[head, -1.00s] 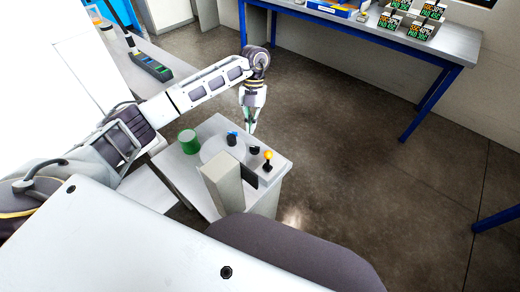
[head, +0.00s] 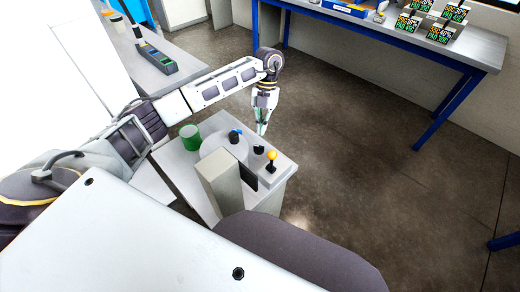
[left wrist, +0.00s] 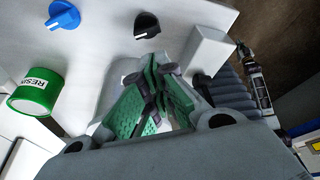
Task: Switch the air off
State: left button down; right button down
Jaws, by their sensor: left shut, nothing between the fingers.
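A grey-white console (head: 180,165) carries a blue knob (head: 235,136), a black knob (head: 259,150) and a lever with a yellow ball (head: 271,156). I cannot read which one is for air. My left gripper (head: 262,132) points down just behind the black knob in the head view, its fingers together and empty. In the left wrist view its green-padded fingers (left wrist: 156,78) are close to the black knob (left wrist: 147,25), with the blue knob (left wrist: 63,16) farther left. Contact with a knob cannot be told. My right gripper is out of view.
A green can (head: 190,138) labelled RESIN stands on the console's left side. An upright beige block (head: 220,184) stands at the console's front. A blue-legged table (head: 400,38) with small displays is at the back. The floor (head: 380,180) to the right is clear.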

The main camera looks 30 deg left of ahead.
aim_at(259, 149)
pick_arm(q)
jog(key=shift+f, duration=0.15)
jog(key=x, duration=0.8)
jog(key=shift+s+f, duration=0.15)
jog(key=shift+f, duration=0.05)
jog(key=shift+s+f, duration=0.2)
jog(key=shift+f, duration=0.4)
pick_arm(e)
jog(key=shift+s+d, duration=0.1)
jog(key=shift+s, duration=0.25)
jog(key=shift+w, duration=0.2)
pick_arm(q)
jog(key=shift+d+p, duration=0.1)
jog(key=shift+p, duration=0.2)
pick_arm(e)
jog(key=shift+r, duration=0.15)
pick_arm(q)
jog(key=shift+n, duration=0.4)
jog(key=shift+w+d, duration=0.1)
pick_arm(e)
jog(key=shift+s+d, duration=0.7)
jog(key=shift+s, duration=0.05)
pick_arm(q)
jog(key=shift+n+p, duration=0.3)
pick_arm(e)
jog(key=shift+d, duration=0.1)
